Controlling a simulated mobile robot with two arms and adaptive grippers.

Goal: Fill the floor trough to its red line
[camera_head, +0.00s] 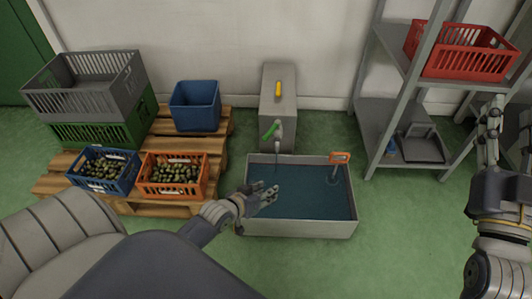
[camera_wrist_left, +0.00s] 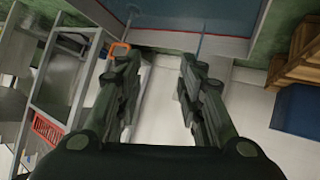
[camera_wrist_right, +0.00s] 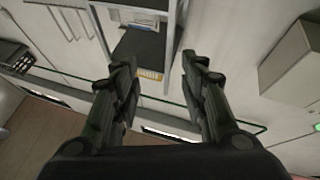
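The floor trough (camera_head: 298,228) is a grey open box on the green floor with dark blue water (camera_head: 315,204) in it. A red line (camera_wrist_left: 225,37) shows along its wall in the left wrist view; I cannot tell the exact water level against it. Behind the trough stands a grey post (camera_head: 291,100) with a yellow handle (camera_head: 278,89), a green lever (camera_head: 270,132) and a spout above the trough. A thin streak hangs below the spout, perhaps water. My left gripper (camera_head: 266,195) is open and empty over the trough's left part. My right gripper (camera_head: 491,115) is open and empty at the right.
An orange-handled tool (camera_head: 340,158) stands at the trough's back right. A pallet (camera_head: 214,147) at left carries a blue bin (camera_head: 195,105), stacked crates (camera_head: 87,84) and two crates of olives (camera_head: 103,170). A metal shelf (camera_head: 382,113) with a red crate (camera_head: 461,52) stands at right.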

